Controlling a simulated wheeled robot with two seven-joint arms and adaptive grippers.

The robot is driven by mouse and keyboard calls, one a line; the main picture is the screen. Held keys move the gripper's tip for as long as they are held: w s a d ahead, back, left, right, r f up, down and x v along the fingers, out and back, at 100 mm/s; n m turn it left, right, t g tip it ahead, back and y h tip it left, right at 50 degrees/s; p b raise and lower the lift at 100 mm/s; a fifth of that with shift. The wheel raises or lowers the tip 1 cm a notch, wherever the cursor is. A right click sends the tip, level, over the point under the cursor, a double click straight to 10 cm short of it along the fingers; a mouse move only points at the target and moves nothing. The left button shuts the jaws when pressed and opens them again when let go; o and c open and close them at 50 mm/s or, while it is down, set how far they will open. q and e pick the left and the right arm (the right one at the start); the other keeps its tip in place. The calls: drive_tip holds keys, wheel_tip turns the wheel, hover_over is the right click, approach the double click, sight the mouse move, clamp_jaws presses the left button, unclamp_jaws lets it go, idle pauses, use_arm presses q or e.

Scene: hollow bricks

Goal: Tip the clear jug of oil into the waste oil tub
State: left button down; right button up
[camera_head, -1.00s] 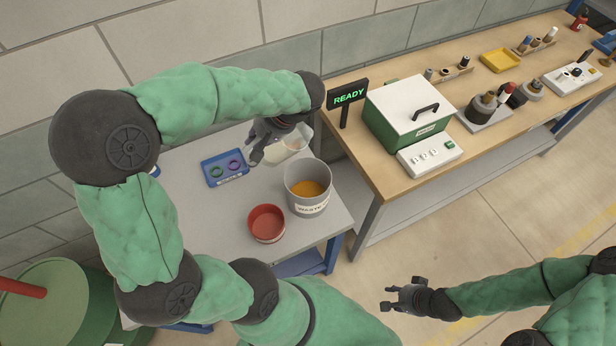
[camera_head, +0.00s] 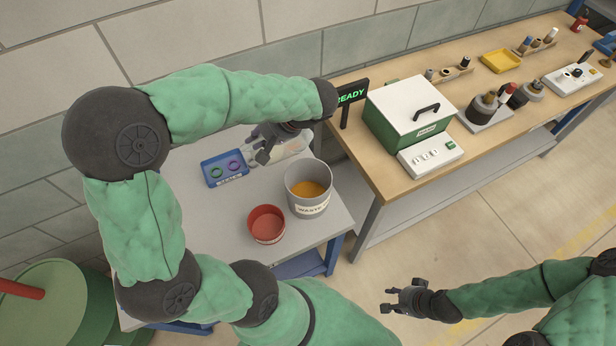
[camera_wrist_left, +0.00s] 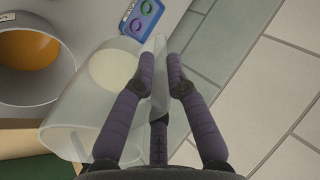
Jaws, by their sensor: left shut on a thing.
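The clear jug (camera_head: 296,146) is held above the grey table, just behind the waste oil tub (camera_head: 309,203). It looks tilted in the head view. In the left wrist view the jug (camera_wrist_left: 85,120) shows a pale round patch; I cannot tell whether that is oil or its base. My left gripper (camera_head: 259,147) is shut on the jug, with its fingers (camera_wrist_left: 161,62) at the jug's side. The tub is a grey round vessel marked WASTE with orange-brown oil inside; it also shows in the wrist view (camera_wrist_left: 68,62). My right gripper (camera_head: 387,299) is open and empty over the floor.
A red bowl (camera_head: 267,236) stands left of the tub, near the table's front. A blue tray (camera_head: 213,182) with two rings lies behind it. On the wooden bench to the right stand a READY sign (camera_head: 352,97) and a green box with a white lid (camera_head: 405,101).

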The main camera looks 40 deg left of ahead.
idle(0.3)
use_arm(q)
drive_tip(key=shift+w+d+f+y+b, duration=0.1)
drive_tip(key=shift+d+y+b, duration=0.15)
drive_tip(key=shift+y+b, duration=0.25)
drive_tip(key=shift+g, duration=0.3)
drive_tip(key=shift+r, duration=0.2)
drive_tip(key=shift+d+f+b, duration=0.1)
drive_tip(key=shift+b, duration=0.2)
drive_tip(key=shift+w+d+f+y+b, duration=0.15)
drive_tip(key=shift+d+y+b, duration=0.05)
drive_tip(key=shift+y+b, duration=0.3)
drive_tip(key=shift+d, duration=0.1)
drive_tip(key=shift+y, duration=0.3)
